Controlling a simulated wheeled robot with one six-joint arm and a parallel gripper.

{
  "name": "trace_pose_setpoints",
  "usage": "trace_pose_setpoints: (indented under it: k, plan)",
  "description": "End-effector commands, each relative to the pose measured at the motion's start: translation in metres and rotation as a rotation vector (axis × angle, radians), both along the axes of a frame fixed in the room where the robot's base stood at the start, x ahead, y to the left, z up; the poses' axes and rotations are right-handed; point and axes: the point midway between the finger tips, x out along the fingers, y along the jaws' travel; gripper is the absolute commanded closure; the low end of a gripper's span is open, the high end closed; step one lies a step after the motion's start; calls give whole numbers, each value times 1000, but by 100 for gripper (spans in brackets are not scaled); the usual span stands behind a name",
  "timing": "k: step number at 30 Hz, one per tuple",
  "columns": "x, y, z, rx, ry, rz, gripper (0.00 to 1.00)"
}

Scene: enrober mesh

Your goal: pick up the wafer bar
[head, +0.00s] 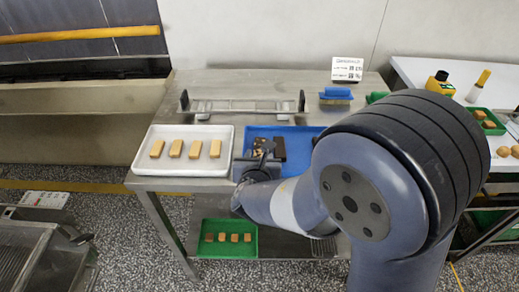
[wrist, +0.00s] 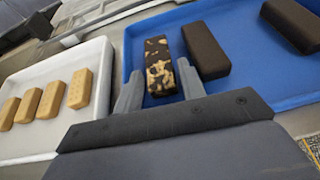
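A partly coated bar, dark with pale tan patches, lies in the blue tray in the wrist view (wrist: 159,66). My gripper (wrist: 160,75) is open, with one finger on each side of this bar's near end; I cannot tell whether either finger touches it. In the head view my gripper (head: 260,160) is over the left part of the blue tray (head: 285,131). Several plain tan wafer bars (head: 176,148) lie in a row in the white tray (head: 228,134) to the left. They also show in the wrist view (wrist: 52,101).
A dark brown bar (wrist: 205,50) lies close right of the patchy bar, and another (wrist: 292,23) lies further right. A metal rack (head: 243,106) and a blue-handled tool (head: 336,95) stand behind the trays. A green tray (head: 225,250) with small pieces is on the lower shelf.

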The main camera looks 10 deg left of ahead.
Motion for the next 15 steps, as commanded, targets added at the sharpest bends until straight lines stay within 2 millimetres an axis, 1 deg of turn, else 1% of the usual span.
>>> trace_pose_setpoints:
  k: [8,15]
  plan:
    - [3,1,-1,1,-1,1,62]
    - [2,0,-1,0,-1,0,81]
